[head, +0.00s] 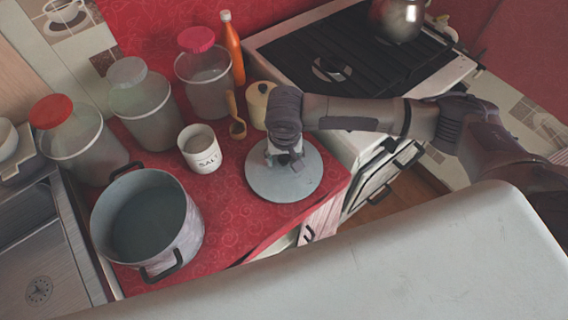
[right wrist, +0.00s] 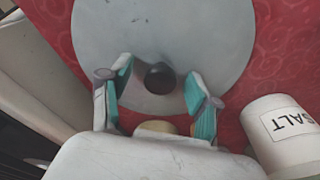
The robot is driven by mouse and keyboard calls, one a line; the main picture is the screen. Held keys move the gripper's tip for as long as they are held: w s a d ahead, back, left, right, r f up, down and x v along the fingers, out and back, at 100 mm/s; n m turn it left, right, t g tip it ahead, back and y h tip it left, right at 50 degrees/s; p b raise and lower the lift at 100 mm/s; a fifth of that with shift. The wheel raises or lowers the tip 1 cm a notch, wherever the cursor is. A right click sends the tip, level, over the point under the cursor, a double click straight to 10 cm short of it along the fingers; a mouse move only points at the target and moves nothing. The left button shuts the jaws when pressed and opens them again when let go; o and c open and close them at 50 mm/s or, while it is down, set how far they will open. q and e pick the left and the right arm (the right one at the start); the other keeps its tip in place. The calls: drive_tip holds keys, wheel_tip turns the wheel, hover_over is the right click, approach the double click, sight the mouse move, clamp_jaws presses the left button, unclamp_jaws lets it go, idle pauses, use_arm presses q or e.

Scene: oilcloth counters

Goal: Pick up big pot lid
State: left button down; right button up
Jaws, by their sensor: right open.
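The big pot lid (head: 267,185) is a grey disc lying flat on the red counter, right of the big pot (head: 150,220). It also shows in the right wrist view (right wrist: 205,40), with a dark round knob (right wrist: 160,78) at its middle. My right gripper (head: 287,162) is over the lid, pointing down. In the right wrist view its two teal-padded fingers (right wrist: 160,95) are spread on either side of the knob, with a gap to it on each side. My left gripper is not in view.
Several lidded jars and an orange bottle (head: 232,47) stand further back. The stove (head: 350,60) is to the right, the sink (head: 40,250) to the left.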

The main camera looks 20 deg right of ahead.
clamp_jaws()
idle(0.3)
